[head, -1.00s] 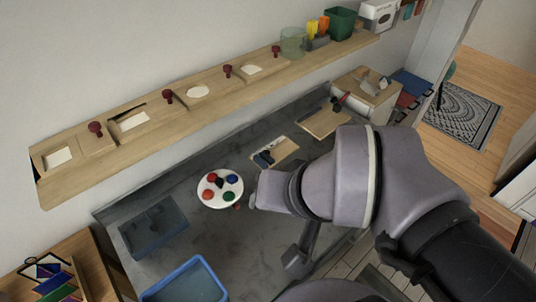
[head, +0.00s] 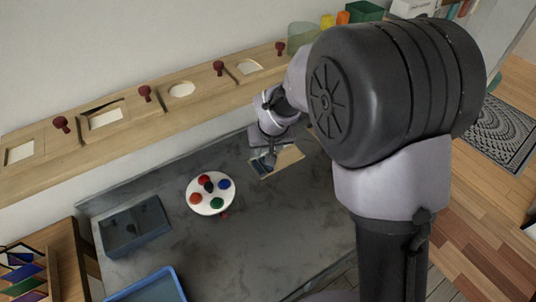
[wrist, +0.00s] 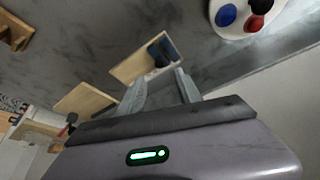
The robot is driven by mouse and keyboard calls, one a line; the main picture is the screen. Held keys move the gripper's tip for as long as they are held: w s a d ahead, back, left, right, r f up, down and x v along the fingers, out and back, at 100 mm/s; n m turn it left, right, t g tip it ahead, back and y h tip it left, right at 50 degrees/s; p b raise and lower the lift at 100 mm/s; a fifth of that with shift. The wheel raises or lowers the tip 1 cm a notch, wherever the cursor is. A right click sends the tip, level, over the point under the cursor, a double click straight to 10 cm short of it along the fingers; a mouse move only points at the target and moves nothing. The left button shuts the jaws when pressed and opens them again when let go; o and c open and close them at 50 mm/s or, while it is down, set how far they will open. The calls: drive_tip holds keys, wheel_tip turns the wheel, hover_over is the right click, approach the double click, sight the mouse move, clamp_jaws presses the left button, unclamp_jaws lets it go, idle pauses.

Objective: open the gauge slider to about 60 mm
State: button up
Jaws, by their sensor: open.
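The gauge is a small light-wood board (head: 287,160) on the dark worktop, with a dark blue-grey slider piece (wrist: 163,50) at one end. In the wrist view the board (wrist: 133,62) lies just beyond my fingertips, and a pale strip shows beside the slider. My gripper (wrist: 160,80) is open and empty, its two fingers apart. In the head view my gripper (head: 270,153) hangs over the slider end of the board and partly covers it. I cannot tell the height left above the slider or read any scale.
A round white palette (head: 211,207) with several coloured knobs stands left of the gauge. A grey tray (head: 134,228) and a blue-rimmed tray (head: 150,287) lie further left. A wooden ledge (head: 125,137) with red knobs runs behind. Another wooden board (wrist: 82,104) shows in the wrist view.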

drive_tip(key=b+x, duration=0.2)
drive_tip(key=x, duration=0.6)
drive_tip(key=shift+d, duration=0.1)
drive_tip(key=shift+c, duration=0.2)
clamp_jaws()
idle(0.9)
